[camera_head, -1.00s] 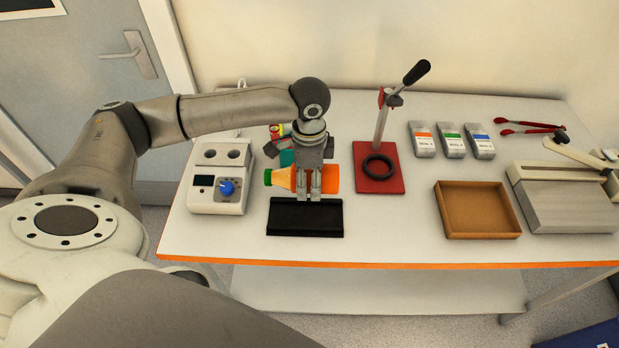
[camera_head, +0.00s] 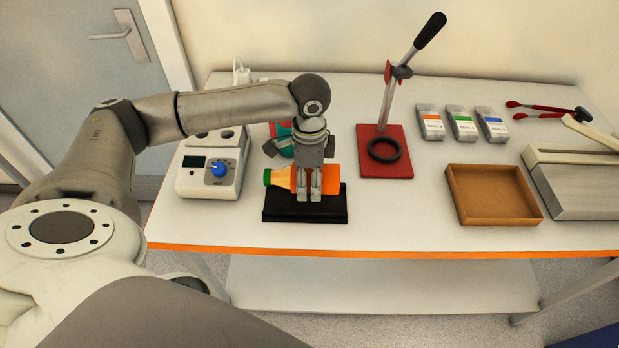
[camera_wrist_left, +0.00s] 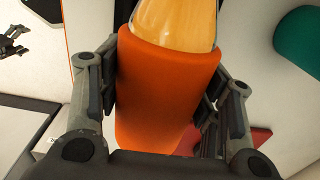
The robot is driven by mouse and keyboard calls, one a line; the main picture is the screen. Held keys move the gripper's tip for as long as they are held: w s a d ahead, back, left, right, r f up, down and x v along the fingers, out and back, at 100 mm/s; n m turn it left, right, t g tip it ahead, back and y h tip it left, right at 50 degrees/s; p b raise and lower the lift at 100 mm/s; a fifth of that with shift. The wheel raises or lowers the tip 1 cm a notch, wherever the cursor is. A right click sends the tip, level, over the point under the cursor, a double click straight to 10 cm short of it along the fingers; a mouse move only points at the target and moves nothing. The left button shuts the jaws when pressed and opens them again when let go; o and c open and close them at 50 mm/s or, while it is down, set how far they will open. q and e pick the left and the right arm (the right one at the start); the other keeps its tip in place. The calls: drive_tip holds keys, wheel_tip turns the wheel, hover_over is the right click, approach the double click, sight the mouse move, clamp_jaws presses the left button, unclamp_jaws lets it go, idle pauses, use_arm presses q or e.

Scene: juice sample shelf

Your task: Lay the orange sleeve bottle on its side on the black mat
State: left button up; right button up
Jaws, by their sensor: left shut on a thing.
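The orange sleeve bottle (camera_head: 326,179) lies sideways in my left gripper (camera_head: 309,196), its green cap end pointing left in the head view. My left gripper is shut on its orange sleeve, which also fills the middle of the left wrist view (camera_wrist_left: 165,90). The black mat (camera_head: 285,208) lies on the table at the front left. The bottle is over the mat's back part in the head view; I cannot tell whether it touches the mat.
A white device with a blue knob (camera_head: 221,186) stands left of the mat. A teal-labelled container (camera_head: 281,142) is behind the gripper. A red-based lever press (camera_head: 395,165) and a brown tray (camera_head: 486,212) are to the right, with free table between mat and tray.

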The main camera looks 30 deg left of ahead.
sight(310, 201)
use_arm(q)
drive_tip(key=shift+f+b, duration=0.55)
drive_tip(key=shift+f, duration=1.95)
drive_tip(key=o, duration=1.4)
